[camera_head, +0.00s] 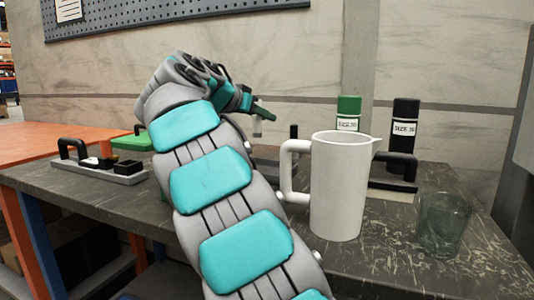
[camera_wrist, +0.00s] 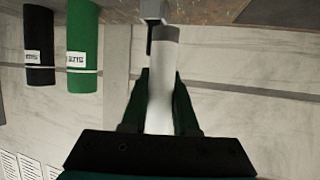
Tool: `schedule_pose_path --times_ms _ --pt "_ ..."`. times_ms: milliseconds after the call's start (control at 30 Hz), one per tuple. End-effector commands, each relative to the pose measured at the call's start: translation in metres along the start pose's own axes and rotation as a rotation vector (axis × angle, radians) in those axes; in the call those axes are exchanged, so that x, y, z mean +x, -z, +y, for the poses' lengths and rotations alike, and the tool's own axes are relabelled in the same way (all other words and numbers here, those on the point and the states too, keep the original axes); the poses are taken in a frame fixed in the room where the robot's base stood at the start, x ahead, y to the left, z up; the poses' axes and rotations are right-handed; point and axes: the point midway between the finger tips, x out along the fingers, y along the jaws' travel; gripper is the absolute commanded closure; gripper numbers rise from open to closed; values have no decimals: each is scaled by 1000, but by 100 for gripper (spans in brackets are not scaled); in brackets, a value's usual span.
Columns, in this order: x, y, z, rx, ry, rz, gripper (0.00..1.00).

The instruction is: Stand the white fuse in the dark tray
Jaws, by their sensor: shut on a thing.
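My gripper (camera_head: 262,112) is raised above the bench at the end of my arm. In the wrist view my gripper (camera_wrist: 158,100) has its two dark green fingers shut on the white fuse (camera_wrist: 161,85), a cylinder with a grey end cap pointing away from the palm. In the head view only a small pale part of the fuse (camera_head: 257,128) shows below the fingers. What seems to be the dark tray (camera_head: 388,185), low with a black handle, lies at the back right. The white pitcher partly hides it, so its inside is not clear.
The white pitcher (camera_head: 338,190) stands in front of the tray, with a clear glass (camera_head: 441,224) to its right. Green (camera_head: 348,108) and black (camera_head: 404,125) cylinders stand behind. A light grey handled tray (camera_head: 112,176) with small black boxes sits at left.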

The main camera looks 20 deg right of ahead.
Motion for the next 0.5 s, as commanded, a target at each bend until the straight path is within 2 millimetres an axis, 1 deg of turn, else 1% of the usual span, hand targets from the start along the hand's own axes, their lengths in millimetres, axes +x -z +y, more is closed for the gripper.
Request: schedule_pose_path --times_ms 133,300,500 --pt "7 -18 1 -1 -1 0 100" --pt "15 -35 0 -2 0 -1 100" --pt "17 -42 0 1 2 0 100"
